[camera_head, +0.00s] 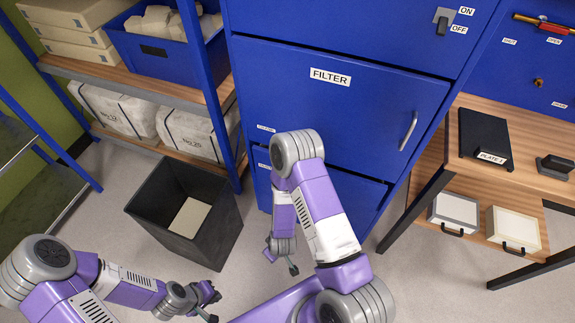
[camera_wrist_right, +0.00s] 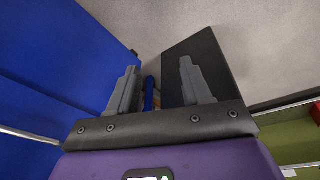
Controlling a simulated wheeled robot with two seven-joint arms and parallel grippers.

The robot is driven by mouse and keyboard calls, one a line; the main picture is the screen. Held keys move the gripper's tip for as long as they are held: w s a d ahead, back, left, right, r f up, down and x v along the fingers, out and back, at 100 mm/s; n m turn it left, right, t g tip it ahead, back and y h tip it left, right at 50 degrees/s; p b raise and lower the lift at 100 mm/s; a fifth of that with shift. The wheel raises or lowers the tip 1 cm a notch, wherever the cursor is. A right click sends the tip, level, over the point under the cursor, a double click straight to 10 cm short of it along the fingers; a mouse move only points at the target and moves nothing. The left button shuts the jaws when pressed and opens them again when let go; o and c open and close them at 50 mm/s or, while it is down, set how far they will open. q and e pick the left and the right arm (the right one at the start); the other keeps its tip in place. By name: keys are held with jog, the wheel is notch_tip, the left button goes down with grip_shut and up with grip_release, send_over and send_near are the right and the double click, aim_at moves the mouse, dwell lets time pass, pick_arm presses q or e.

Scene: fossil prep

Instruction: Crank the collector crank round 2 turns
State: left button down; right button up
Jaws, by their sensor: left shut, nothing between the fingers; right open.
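The blue collector cabinet (camera_head: 335,105) stands in the middle of the head view, with a panel labelled FILTER. I cannot make out a crank in either view; my right arm covers part of the cabinet's lower front. My right gripper (camera_head: 281,264) hangs low in front of the lower cabinet, pointing down. In the right wrist view its two grey fingers (camera_wrist_right: 158,88) stand apart, with nothing held between them; the blue cabinet face (camera_wrist_right: 60,60) is to their left. My left gripper (camera_head: 211,303) is shut and empty, low at the bottom, in front of the bin.
An open dark bin (camera_head: 220,228) stands left of my right gripper and shows in the right wrist view (camera_wrist_right: 208,60). Shelving (camera_head: 150,88) with boxes and wrapped blocks is at left. A wooden bench (camera_head: 530,165) is at right. An ON/OFF switch (camera_head: 442,24) is above.

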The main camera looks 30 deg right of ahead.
jog(key=w+d+r+n+t+h+p, duration=0.35)
jog(key=w+d+n+h, duration=0.4)
jog(key=n, duration=0.25)
jog(key=w+d+r+n+t+h+p, duration=0.1)
jog(key=w+d+r+n+t+h, duration=0.15)
jog(key=r+n, duration=0.35)
jog(key=w+d+r+n+t+h+p, duration=0.1)
jog(key=w+r+n+t+h, duration=0.3)
jog(key=r, duration=0.3)
jog(key=shift+n+g, duration=0.3)
jog(key=shift+g, duration=0.2)
jog(key=x, duration=0.6)
jog(key=shift+s+d+r+b, duration=0.1)
jog(key=shift+s+d+b, duration=0.15)
jog(key=shift+s+b, duration=0.05)
grip_shut()
jog(key=shift+a, duration=0.1)
